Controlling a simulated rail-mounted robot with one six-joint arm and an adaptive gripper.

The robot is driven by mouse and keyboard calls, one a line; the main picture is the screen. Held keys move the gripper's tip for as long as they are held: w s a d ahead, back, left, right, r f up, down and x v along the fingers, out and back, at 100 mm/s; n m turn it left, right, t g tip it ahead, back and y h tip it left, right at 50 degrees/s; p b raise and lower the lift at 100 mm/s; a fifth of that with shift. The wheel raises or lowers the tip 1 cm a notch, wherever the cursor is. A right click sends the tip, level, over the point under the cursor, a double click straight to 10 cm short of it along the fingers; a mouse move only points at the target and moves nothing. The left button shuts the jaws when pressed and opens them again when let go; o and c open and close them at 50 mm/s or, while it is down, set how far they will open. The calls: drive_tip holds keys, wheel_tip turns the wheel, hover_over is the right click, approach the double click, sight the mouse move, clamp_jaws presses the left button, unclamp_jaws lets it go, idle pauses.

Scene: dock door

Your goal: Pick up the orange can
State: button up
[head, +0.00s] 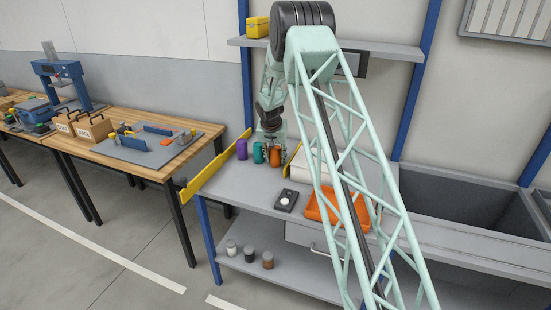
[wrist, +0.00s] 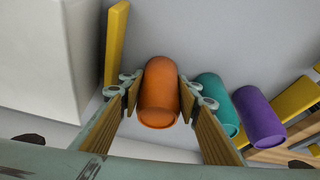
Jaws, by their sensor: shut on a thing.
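The orange can (wrist: 159,92) stands between the two finger pads of my gripper (wrist: 160,95) in the wrist view, with a pad against each side. In the head view the orange can (head: 275,156) is on the grey bench, and my gripper (head: 270,135) reaches down to it from above. My gripper is shut on the orange can. Whether the can touches the bench or is slightly lifted, I cannot tell.
A teal can (head: 258,152) and a purple can (head: 242,149) stand close beside it. A yellow rail (head: 215,165) edges the bench (head: 225,185). A white box (head: 311,168), an orange tray (head: 330,207) and a dark device (head: 286,200) are nearby.

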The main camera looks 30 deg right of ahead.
drive_tip(key=shift+r, duration=0.2)
drive_tip(key=shift+r+p, duration=0.8)
drive_tip(key=shift+r, duration=4.05)
